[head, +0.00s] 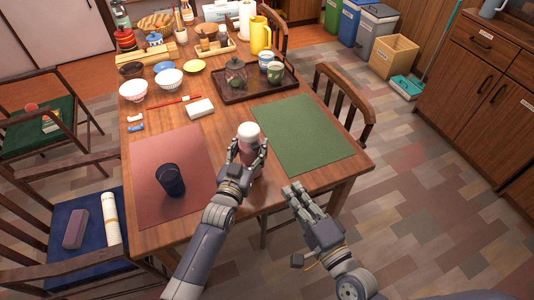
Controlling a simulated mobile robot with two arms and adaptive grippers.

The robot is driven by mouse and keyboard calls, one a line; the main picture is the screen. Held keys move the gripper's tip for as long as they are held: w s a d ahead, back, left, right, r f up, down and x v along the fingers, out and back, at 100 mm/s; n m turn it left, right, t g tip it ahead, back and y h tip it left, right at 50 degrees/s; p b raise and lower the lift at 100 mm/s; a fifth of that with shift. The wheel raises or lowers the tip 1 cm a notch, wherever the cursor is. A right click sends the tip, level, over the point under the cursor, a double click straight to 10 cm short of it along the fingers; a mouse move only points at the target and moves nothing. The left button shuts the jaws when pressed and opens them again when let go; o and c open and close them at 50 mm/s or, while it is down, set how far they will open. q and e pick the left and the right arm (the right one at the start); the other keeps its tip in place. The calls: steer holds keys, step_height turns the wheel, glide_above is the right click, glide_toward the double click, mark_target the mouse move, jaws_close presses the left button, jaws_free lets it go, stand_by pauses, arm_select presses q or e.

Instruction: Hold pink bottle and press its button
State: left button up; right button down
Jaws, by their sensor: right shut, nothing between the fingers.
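The pink bottle (248,146) with its white top stands upright near the front edge of the table, between the red mat and the green mat. My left gripper (249,157) is around the bottle, with fingers on both sides of it, and is shut on it. The bottle's lower part is partly hidden by the hand. I cannot tell whether its base touches the table. The button is too small to make out on the white top. My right gripper (298,190) is shut and empty, to the right of and below the bottle, near the table's front edge.
A dark cup (170,180) stands on the red mat (150,149). The green mat (318,140) is bare. A tray (288,85) with a teapot and cups, bowls (133,90) and a white block (200,107) stand behind. Chairs (343,100) flank the table.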

steer(key=shift+s, duration=0.15)
glide_toward(259, 142)
steer(key=x, duration=0.5)
steer(key=shift+r, duration=0.1)
stand_by(0.4)
steer(key=shift+x, duration=0.95)
steer(key=shift+s, duration=0.1)
steer(key=v, duration=0.8)
